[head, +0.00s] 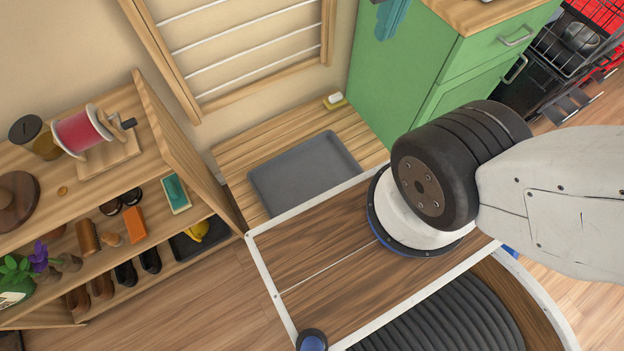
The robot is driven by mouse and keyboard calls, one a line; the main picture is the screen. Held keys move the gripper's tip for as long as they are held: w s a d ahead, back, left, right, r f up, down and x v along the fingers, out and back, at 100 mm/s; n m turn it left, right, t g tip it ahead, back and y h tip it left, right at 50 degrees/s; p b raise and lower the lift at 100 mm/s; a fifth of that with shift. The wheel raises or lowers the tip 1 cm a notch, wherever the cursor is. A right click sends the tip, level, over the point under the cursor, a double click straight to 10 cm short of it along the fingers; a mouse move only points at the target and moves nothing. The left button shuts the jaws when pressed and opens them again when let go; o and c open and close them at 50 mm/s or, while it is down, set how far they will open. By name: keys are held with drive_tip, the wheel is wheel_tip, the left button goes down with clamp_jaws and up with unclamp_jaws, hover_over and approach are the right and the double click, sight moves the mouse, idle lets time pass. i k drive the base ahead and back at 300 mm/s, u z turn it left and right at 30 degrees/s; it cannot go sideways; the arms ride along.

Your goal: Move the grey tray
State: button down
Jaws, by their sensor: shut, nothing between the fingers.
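The grey tray (305,172) is a flat, shallow rectangle with a low rim. It lies on a low slatted wooden platform (240,165) against the wall, at the middle of the head view. It looks empty, and its near right corner lies close to the edge of my own base in the picture. My arm enters from the right, and its thick dark joint stands to the right of the tray. My gripper is outside this view, so its place relative to the tray does not show.
A wooden shelf unit (160,150) with shoes and small items stands left of the platform. A green cabinet (400,65) stands at its right. A small yellow-and-white item (335,100) lies behind the tray. Bare wooden floor (185,290) shows at lower left.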

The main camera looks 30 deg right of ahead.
sight(315, 166)
drive_tip(key=z, duration=2)
drive_tip(key=k, duration=0.75)
drive_tip(key=u, duration=1.7)
drive_tip(key=i, duration=0.5)
